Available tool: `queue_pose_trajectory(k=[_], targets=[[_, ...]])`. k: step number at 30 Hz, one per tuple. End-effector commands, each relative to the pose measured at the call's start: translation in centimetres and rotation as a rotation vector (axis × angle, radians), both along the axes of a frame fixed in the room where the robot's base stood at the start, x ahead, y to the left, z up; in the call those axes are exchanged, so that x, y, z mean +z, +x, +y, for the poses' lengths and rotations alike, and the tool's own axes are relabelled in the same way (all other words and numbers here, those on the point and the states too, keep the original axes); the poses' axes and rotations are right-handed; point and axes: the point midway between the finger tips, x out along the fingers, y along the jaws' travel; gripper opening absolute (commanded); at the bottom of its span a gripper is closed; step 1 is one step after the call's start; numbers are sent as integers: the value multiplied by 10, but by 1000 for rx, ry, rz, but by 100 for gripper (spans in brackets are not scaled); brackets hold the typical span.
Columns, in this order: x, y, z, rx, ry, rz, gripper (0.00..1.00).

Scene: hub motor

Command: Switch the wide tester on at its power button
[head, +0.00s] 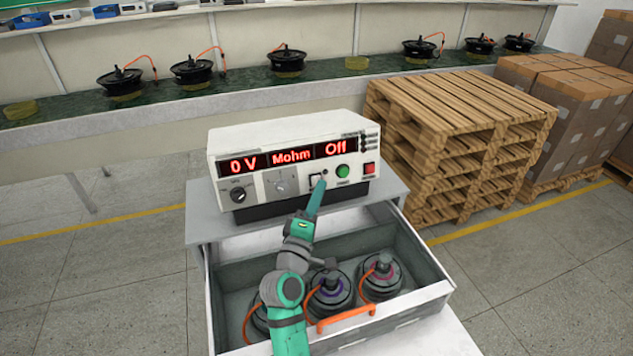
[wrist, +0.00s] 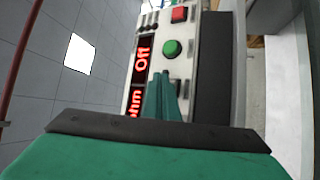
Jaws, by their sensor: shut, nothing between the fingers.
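The wide tester (head: 290,150) is a white box on top of a grey cabinet. Its red display reads "0 V", "Mohm" and "Off". A green round button (head: 342,172) and a red square button (head: 369,169) sit at the right of its front. A pale square switch (head: 315,181) lies left of the green button, partly behind my fingers. My gripper (head: 321,186) is shut and empty, its tips at the front panel by this switch. In the wrist view the fingertips (wrist: 160,78) hide part of the panel below the green button (wrist: 172,48). I cannot tell whether they touch.
An open drawer (head: 430,277) with an orange handle (head: 345,318) juts out under the tester and holds several hub motors (head: 332,292). My arm passes above it. Stacked wooden pallets (head: 455,135) and cardboard boxes (head: 575,110) stand to the right. A conveyor (head: 230,88) with motors runs behind.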

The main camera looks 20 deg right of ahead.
Motion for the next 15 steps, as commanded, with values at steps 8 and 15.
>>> queue_pose_trajectory(k=[8,15], targets=[[-1,5,1,1,0,1,0],[-2,10,2,2,0,-1,0]])
